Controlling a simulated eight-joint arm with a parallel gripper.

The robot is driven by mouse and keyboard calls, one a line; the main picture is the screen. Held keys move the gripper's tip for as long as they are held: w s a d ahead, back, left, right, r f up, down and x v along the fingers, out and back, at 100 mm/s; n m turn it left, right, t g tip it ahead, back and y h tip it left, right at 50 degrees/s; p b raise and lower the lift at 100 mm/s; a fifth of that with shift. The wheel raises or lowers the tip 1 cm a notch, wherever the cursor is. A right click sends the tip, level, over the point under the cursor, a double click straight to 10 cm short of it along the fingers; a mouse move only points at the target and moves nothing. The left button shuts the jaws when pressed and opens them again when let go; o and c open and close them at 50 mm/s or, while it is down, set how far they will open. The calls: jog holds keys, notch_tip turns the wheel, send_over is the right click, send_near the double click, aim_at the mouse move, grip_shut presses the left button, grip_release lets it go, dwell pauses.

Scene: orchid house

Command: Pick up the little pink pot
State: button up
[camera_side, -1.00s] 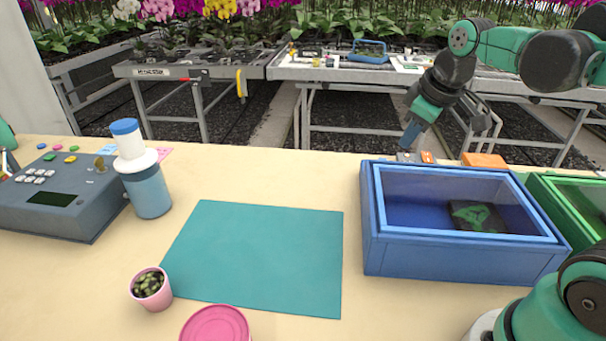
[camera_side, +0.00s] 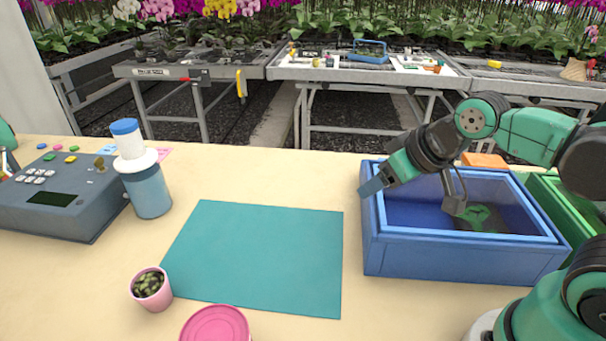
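The little pink pot (camera_side: 151,289) stands upright on the table at the lower left, with a small green plant in it. It is just left of the teal mat's lower left corner. Nothing shows held at the tip.
A pink round lid (camera_side: 215,326) is right of the pot at the bottom edge. The teal mat (camera_side: 258,258) is bare. A white-and-blue bottle (camera_side: 148,190) and a grey control box (camera_side: 62,198) stand behind the pot. The blue crate (camera_side: 450,262) and green crate (camera_side: 567,195) are right.

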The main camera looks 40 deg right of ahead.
jog(key=o, duration=0.5)
jog(key=shift+o, duration=0.2)
jog(key=shift+w+a+r, duration=0.1)
jog(key=shift+w+a, duration=0.1)
jog(key=shift+a, duration=0.05)
jog(key=w+a+m+y, duration=0.4)
jog(key=w+a+m, duration=0.2)
jog(key=a, duration=0.1)
jog(key=m+g+y, duration=0.3)
jog(key=m+y, duration=0.3)
jog(key=m, duration=0.3)
send_near(168, 284)
jog(key=w, duration=0.4)
jog(key=shift+w, duration=0.2)
jog(key=a+f+m+y, duration=0.2)
jog(key=a+f+m, duration=0.1)
jog(key=s+a+f+m+g+y, duration=0.1)
jog(key=f, duration=0.1)
jog(key=shift+a+f+m, duration=0.1)
jog(key=shift+a+m, duration=0.2)
jog(key=shift+a, duration=0.05)
jog(key=shift+s+a+f, duration=0.1)
jog(key=shift+a+f, duration=0.1)
jog(key=shift+x, duration=2.7)
